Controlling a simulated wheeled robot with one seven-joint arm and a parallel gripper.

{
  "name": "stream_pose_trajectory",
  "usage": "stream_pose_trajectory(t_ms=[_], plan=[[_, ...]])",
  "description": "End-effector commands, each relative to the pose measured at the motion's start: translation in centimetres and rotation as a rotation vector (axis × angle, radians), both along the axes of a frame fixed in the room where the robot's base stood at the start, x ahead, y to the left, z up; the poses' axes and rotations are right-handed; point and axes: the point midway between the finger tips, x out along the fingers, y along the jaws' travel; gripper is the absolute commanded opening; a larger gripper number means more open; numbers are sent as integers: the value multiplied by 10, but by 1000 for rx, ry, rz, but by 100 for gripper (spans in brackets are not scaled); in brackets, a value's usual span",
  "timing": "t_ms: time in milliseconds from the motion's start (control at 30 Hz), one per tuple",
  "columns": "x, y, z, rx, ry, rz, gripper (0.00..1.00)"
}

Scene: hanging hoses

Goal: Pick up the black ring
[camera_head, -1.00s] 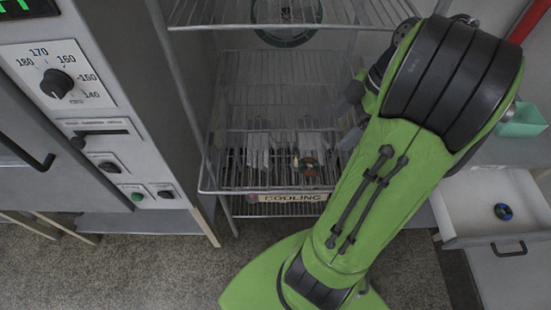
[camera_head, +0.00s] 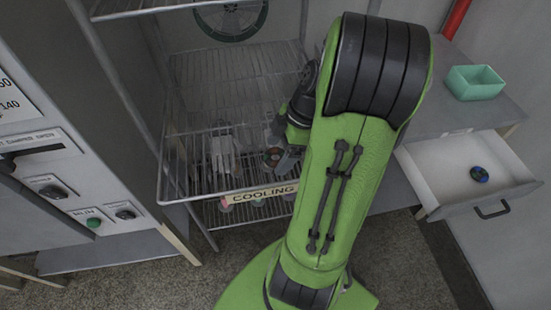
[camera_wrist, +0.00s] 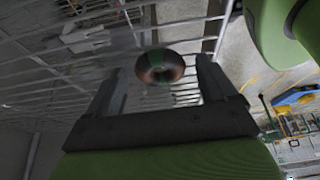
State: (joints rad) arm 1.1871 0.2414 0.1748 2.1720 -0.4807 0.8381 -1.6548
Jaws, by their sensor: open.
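A dark ring (camera_head: 272,157) with brown and green patches is on the wire rack behind the COOLING label. In the head view, my gripper (camera_head: 287,150) is beside the ring and partly hidden by my arm. Another dark ring with blue and green patches (camera_head: 479,174) lies in the open drawer.
The wire rack (camera_head: 195,195) has shelves above and below. Pale fittings (camera_head: 222,150) stand left of the ring. The open white drawer (camera_head: 430,180) and a green box (camera_head: 475,82) are at right. A control cabinet (camera_head: 60,170) stands at left.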

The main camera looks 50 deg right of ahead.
Motion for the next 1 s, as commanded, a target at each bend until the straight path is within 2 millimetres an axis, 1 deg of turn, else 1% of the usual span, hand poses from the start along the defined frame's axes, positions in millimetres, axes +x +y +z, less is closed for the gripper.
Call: stream_pose_trajectory(t_ms=[67,100,467,667,733,767,833,1000], plan=[[-1,0,0,3,2,0,86],[-1,0,0,3,2,0,84],[-1,0,1,3,2,0,28],[-1,0,2,2,1,0,27],[0,0,8,1,1,0,27],[0,0,12,1,1,0,27],[0,0,29,-1,0,0,27],[0,0,75,-2,-1,1,27]])
